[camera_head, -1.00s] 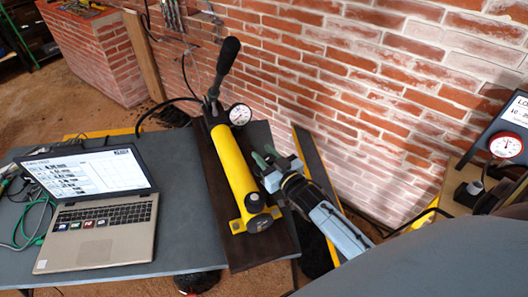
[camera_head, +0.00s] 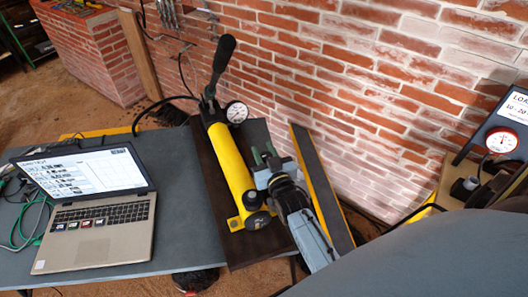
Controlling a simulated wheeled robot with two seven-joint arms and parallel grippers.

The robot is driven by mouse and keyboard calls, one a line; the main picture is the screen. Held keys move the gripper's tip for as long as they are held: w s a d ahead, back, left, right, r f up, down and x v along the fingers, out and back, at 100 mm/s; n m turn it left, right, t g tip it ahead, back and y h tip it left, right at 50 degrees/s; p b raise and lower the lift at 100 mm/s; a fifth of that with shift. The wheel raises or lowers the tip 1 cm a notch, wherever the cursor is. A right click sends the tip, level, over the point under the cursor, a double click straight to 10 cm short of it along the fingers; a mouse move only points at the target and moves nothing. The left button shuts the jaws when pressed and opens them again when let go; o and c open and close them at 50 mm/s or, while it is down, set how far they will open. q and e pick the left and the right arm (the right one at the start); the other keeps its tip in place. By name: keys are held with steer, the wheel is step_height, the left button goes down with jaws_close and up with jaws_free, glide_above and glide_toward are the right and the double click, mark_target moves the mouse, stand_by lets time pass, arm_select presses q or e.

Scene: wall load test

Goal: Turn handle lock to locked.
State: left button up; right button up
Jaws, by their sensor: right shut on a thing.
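A yellow hydraulic hand pump (camera_head: 232,165) lies on a dark board on the table, its black lever handle (camera_head: 223,62) raised at the far end. A round gauge (camera_head: 237,112) sits beside the lever. My right gripper (camera_head: 264,155) is just right of the pump's yellow cylinder, over the board's right side. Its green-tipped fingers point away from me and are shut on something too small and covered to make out. I cannot pick out the handle lock itself. My left gripper is not in view.
An open laptop (camera_head: 100,215) stands on the grey table (camera_head: 185,215) to the left. A black and yellow beam (camera_head: 322,190) leans right of my right gripper. A brick wall (camera_head: 350,90) is behind. A second gauge (camera_head: 501,140) is at the far right.

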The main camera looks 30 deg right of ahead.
steer(key=o, duration=1)
steer(key=shift+c, duration=0.2)
steer(key=s+a, duration=0.2)
steer(key=s, duration=1.1)
steer(key=shift+a+b, duration=0.3)
steer(key=shift+b, duration=0.05)
